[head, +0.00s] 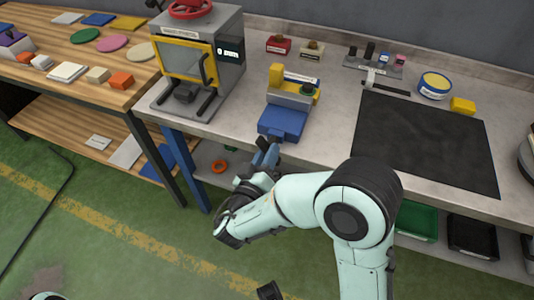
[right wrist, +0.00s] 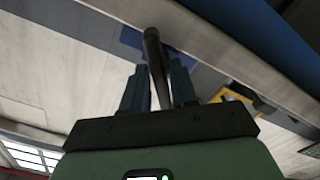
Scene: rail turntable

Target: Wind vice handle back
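The vice (head: 283,121), blue with a yellow and grey upper part, stands at the front edge of the grey bench. Its handle shows as a dark rod (right wrist: 154,50) in the right wrist view. My right gripper (head: 266,155) is at the vice's front, below the bench edge. In the right wrist view its two fingers (right wrist: 160,88) lie on either side of the rod, apparently closed on it. In the head view the handle is mostly hidden by the gripper. A small dark part at the bottom middle of the head view may be my left gripper; its fingers cannot be made out.
A grey machine with a yellow-framed window (head: 186,62) stands left of the vice. A black mat (head: 425,140) lies to the right, with a yellow block (head: 463,106) behind it. Green (head: 416,220) and black (head: 472,236) bins sit under the bench. A wooden table (head: 60,60) is at left.

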